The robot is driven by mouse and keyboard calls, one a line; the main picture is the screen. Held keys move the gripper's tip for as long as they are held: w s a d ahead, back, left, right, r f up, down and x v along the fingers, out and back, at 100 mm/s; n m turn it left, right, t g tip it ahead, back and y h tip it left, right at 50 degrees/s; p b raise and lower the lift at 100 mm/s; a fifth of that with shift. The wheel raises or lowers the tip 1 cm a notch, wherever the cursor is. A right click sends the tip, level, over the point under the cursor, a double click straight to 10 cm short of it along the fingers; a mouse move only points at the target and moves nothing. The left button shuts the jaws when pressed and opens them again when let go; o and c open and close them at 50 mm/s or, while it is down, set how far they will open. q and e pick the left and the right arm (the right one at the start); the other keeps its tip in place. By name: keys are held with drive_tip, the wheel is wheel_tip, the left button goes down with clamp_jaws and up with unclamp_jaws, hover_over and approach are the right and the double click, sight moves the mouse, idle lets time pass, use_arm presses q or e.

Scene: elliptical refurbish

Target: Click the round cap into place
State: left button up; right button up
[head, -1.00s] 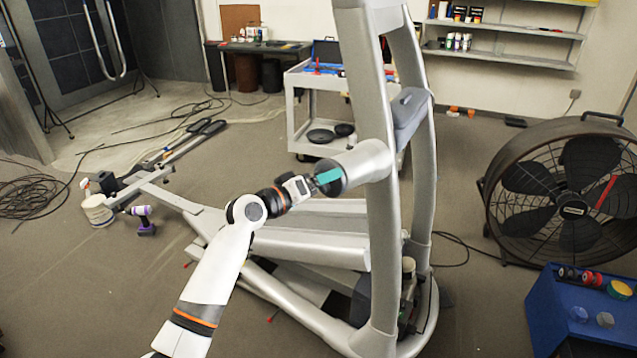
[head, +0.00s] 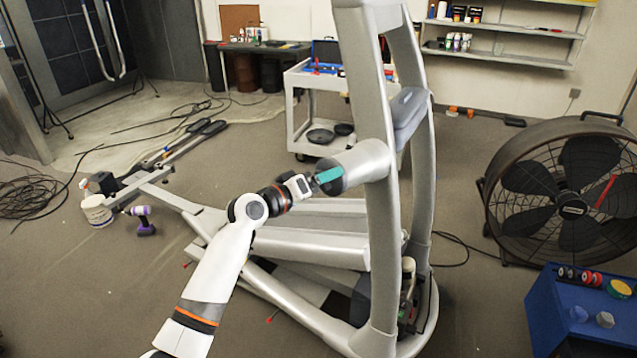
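The elliptical's grey frame (head: 383,230) stands in the middle of the head view. A short round grey tube (head: 362,165) sticks out to the left from its upright. A dark round face, which looks like the round cap (head: 328,189), sits at the tube's left end. A teal strip (head: 329,175) lies across this face. My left gripper (head: 312,185) is at the face, touching or very close to it. Its fingers are small and partly hidden, so I cannot tell whether they are open or shut. My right gripper is not in view.
A large black fan (head: 560,190) stands at the right. A blue box (head: 560,315) with small round parts is at the lower right. A grey cart (head: 300,100) stands behind the elliptical. A purple drill (head: 144,222) and a white bucket (head: 97,211) are on the floor at left.

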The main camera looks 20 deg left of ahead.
use_arm(q)
drive_tip(key=shift+w+d, duration=0.15)
drive_tip(key=shift+w, duration=0.15)
idle(0.5)
drive_tip(key=o, duration=0.6)
drive_tip(key=shift+c, duration=0.2)
drive_tip(key=shift+o, duration=1.4)
drive_tip(key=shift+w+d, duration=0.1)
drive_tip(key=b+v, duration=0.2)
drive_tip(key=v, duration=1)
drive_tip(key=shift+b, duration=0.35)
drive_tip(key=shift+f, duration=0.1)
